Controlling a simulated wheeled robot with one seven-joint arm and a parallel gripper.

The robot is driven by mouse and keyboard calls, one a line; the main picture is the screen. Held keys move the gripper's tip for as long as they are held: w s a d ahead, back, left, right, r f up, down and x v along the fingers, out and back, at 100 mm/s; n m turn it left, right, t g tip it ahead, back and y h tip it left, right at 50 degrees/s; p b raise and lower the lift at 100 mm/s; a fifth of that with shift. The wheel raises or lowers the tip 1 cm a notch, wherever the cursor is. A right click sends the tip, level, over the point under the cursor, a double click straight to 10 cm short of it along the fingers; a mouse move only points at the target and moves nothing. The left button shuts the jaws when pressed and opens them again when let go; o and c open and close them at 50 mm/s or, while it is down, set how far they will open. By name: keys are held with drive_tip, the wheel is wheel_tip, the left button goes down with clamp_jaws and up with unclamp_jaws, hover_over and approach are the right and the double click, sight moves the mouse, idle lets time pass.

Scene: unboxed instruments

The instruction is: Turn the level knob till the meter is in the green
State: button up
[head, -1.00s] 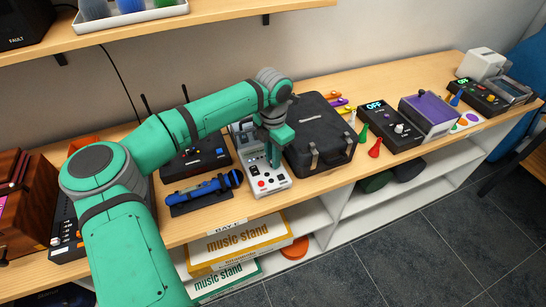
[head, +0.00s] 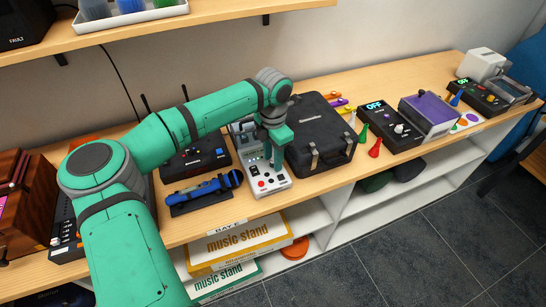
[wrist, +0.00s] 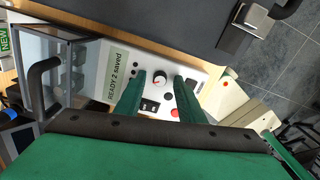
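A white-grey instrument (head: 274,185) stands on the bench, under my gripper (head: 274,155). In the wrist view its pale panel (wrist: 206,72) has a display (wrist: 117,70) reading "READY 2 saved". A round knob (wrist: 159,79), dark-edged with a pale face and a red mark, sits between my two green fingertips (wrist: 160,76). The fingers are spread with visible gaps on both sides of the knob, so my gripper is open. I cannot tell their height above the panel. No meter scale or green zone can be made out; my fingers and hand cover part of the panel.
A black case (head: 320,140) stands close to the right of the instrument. A blue flashlight-like tool (head: 205,189) lies on a dark stand to the left, with a dark antenna box (head: 190,153) behind it. A second knobbed box (head: 391,127) stands farther right. The bench's front edge is near.

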wheel_tip(320, 180, up, 11)
idle(0.6)
drive_tip(key=shift+f, duration=0.15)
